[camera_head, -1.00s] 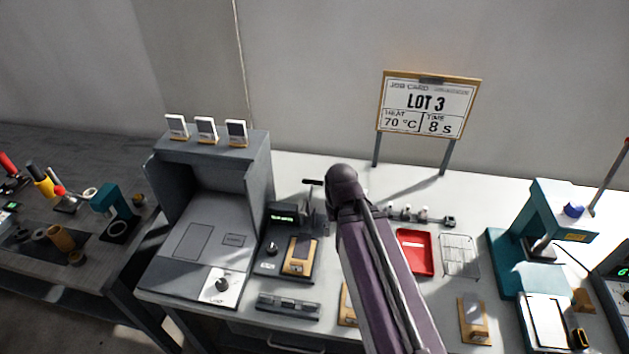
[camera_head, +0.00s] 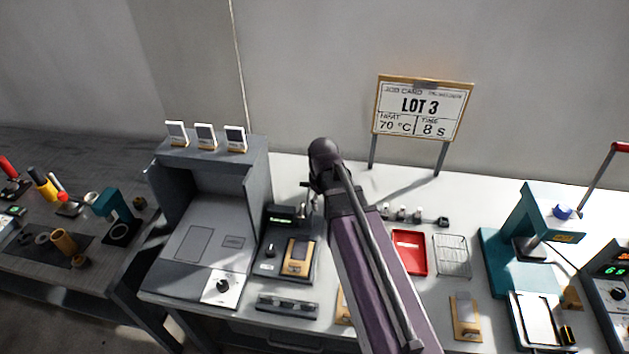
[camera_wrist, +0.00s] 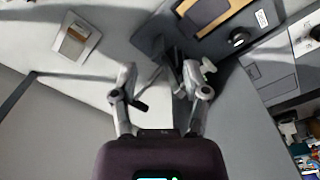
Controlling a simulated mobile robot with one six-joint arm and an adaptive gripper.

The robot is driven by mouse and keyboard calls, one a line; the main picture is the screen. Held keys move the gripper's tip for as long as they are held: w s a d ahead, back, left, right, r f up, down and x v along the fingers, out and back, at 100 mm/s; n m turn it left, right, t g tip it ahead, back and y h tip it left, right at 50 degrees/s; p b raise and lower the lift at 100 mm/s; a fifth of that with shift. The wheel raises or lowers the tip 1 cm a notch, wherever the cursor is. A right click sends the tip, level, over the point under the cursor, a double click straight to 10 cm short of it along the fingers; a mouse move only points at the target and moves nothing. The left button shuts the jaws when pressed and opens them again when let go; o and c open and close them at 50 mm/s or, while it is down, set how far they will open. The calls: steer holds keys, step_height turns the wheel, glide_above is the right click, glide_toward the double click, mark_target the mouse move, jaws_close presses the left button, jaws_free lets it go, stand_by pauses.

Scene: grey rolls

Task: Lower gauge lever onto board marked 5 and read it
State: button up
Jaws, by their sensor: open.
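The grey gauge (camera_head: 270,268) stands on the bench right of the big grey box, with a small dark display at its back. A tan-edged board (camera_head: 298,257) lies on it; I cannot read a 5 there. In the wrist view the gauge (camera_wrist: 218,52) is at upper right with part of the board (camera_wrist: 205,12). Dark lever parts (camera_wrist: 172,68) show between the fingers; which part is the handle is unclear. My gripper (camera_wrist: 160,82) is open around or above them, and contact cannot be told. In the head view my arm hides the gripper and most of the lever.
The big grey box (camera_head: 205,235) is close on the left. A slotted grey block (camera_head: 287,305) lies in front of the gauge. A red tray (camera_head: 410,252), wire rack (camera_head: 452,255), loose board (camera_head: 466,318) and teal press (camera_head: 512,250) are to the right. A job card (camera_head: 422,108) stands behind.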

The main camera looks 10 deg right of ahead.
steer(key=w+r+n+p, duration=0.5)
steer(key=w+n, duration=0.3)
steer(key=w, duration=0.5)
steer(key=shift+w+d+r+t, duration=0.3)
steer(key=shift+w+d+r, duration=0.05)
steer(key=shift+w+r, duration=0.1)
steer(key=shift+f, duration=0.2)
steer(key=f+b, duration=1.3)
steer(key=shift+w+d+f+b, duration=0.15)
steer(key=shift+w+f+b, duration=0.05)
steer(key=shift+w+b, duration=0.2)
jaws_close()
